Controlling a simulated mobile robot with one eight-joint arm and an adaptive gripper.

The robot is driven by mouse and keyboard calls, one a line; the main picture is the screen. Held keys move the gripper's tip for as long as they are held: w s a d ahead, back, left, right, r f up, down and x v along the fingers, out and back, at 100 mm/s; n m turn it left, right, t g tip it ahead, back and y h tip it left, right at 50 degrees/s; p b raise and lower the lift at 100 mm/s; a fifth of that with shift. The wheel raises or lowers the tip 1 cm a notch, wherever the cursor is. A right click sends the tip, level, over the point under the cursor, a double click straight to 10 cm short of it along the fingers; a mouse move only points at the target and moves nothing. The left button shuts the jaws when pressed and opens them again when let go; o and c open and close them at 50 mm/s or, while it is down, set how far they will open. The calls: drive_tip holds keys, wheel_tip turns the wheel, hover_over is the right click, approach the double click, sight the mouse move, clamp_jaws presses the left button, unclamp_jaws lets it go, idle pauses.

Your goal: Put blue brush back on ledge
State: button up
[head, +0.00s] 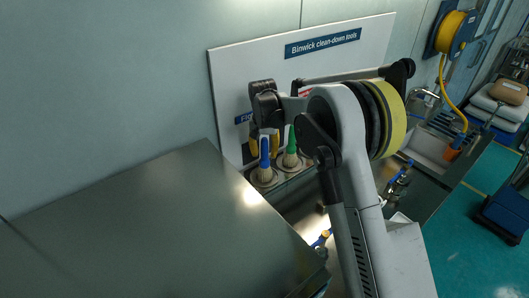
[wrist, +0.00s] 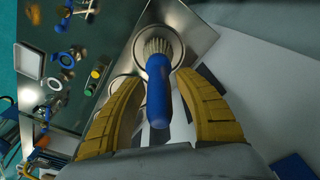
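The blue brush (head: 264,152) stands handle up, with its pale bristles down at a round holder on the metal ledge (wrist: 196,24) below the tool board. In the wrist view the blue handle (wrist: 159,90) points toward me, between the yellow fingers of my gripper (wrist: 161,79). The gripper is open, with a visible gap on both sides of the handle. In the head view my gripper (head: 264,141) is partly hidden by its own wrist. Whether the bristles fully rest in the holder is hard to tell.
A green brush (head: 291,141) stands just right of the blue one on the ledge. The white tool board (head: 232,75) rises close behind. A large metal surface (head: 150,215) lies at the left front. Small parts lie on the bench (wrist: 88,40); a hose reel (head: 455,30) hangs at right.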

drive_tip(key=shift+r, duration=0.15)
drive_tip(key=r, duration=0.4)
drive_tip(key=s+r, duration=0.1)
drive_tip(key=r, duration=0.7)
drive_tip(key=shift+s+a+r+b, duration=0.1)
drive_tip(key=shift+s+a+b, duration=0.05)
drive_tip(key=shift+s+b, duration=0.2)
drive_tip(key=s+d+r+t, duration=0.1)
drive_tip(key=s+d+r, duration=0.2)
drive_tip(key=s, duration=0.3)
drive_tip(key=s+d+r+n+t, duration=0.1)
drive_tip(key=s+d+r, duration=0.25)
drive_tip(key=s, duration=0.25)
drive_tip(key=s+d+r+t, duration=0.1)
drive_tip(key=s+d+r, duration=0.25)
drive_tip(key=s, duration=0.35)
drive_tip(key=s+d+f+t, duration=0.1)
drive_tip(key=s+d+f, duration=0.1)
drive_tip(key=s, duration=0.6)
drive_tip(key=s+d+f+n+t, duration=0.1)
drive_tip(key=s+d+f, duration=0.2)
drive_tip(key=s, duration=0.6)
wheel_tip(320, 180, down, 2)
drive_tip(key=shift+f+t, duration=0.25)
drive_tip(key=shift+t, duration=0.15)
